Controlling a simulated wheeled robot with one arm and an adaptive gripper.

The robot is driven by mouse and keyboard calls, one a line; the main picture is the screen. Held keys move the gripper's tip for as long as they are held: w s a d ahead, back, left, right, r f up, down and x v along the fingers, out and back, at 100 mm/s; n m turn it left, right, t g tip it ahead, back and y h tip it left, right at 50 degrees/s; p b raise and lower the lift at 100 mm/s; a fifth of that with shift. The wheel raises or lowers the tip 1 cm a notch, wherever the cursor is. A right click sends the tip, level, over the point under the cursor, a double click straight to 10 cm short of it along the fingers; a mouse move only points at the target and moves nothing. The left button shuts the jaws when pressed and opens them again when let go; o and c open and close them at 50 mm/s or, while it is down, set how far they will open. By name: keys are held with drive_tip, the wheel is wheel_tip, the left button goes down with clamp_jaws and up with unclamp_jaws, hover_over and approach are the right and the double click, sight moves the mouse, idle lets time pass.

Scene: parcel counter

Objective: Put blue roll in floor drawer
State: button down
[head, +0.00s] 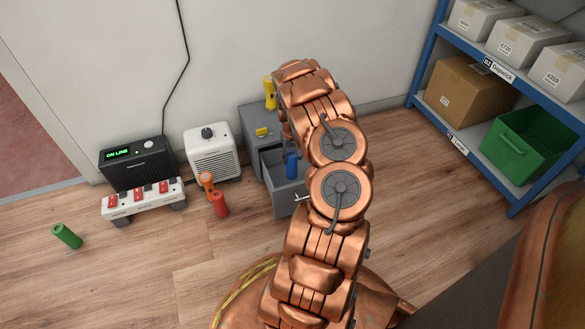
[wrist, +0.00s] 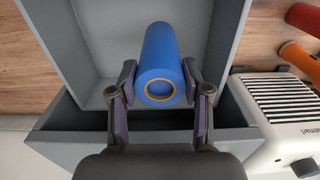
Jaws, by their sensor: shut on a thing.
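The blue roll (head: 292,164) shows in the head view at the open floor drawer (head: 288,203), the lower drawer of a grey cabinet (head: 262,118). In the wrist view the blue roll (wrist: 160,50) sits between the two fingers of my gripper (wrist: 160,85), which is shut on it. One end of the roll faces the wrist camera. The drawer's grey walls (wrist: 228,45) surround the roll there, and the visible drawer floor is bare. I cannot tell whether the roll touches the drawer floor. My arm hides most of my gripper in the head view.
A yellow roll (head: 269,92) stands on the cabinet. A green roll (head: 66,236) is farther left, near a power strip (head: 143,199). Shelves (head: 480,165) stand right.

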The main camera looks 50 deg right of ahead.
drive_tip(key=shift+w+f+b, duration=0.1)
drive_tip(key=shift+f+b, duration=0.75)
drive_tip(key=shift+f, duration=1.5)
drive_tip(key=c, duration=0.5)
unclamp_jaws()
wheel_tip(320, 180, up, 11)
drive_tip(key=p, duration=0.4)
drive_tip(key=shift+f, duration=0.15)
drive_tip(key=shift+r, duration=0.85)
